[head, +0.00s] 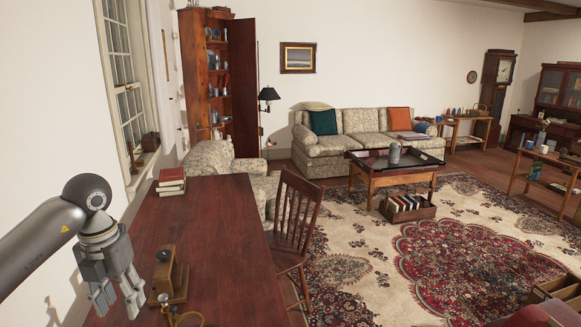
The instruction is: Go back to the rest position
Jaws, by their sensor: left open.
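My left gripper (119,299) is at the lower left of the head view, its arm coming in from the left edge. It hangs above the near left part of the dark red-brown wooden table (215,215). Its fingers point down, are apart and hold nothing. My right gripper is not in the head view.
On the table are a wooden stand (170,275) close right of my left gripper, a brass object (180,318) and stacked red books (171,181). A wooden chair (295,225) stands at the table's right side. The window wall is at left. A patterned rug (440,245) covers the floor.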

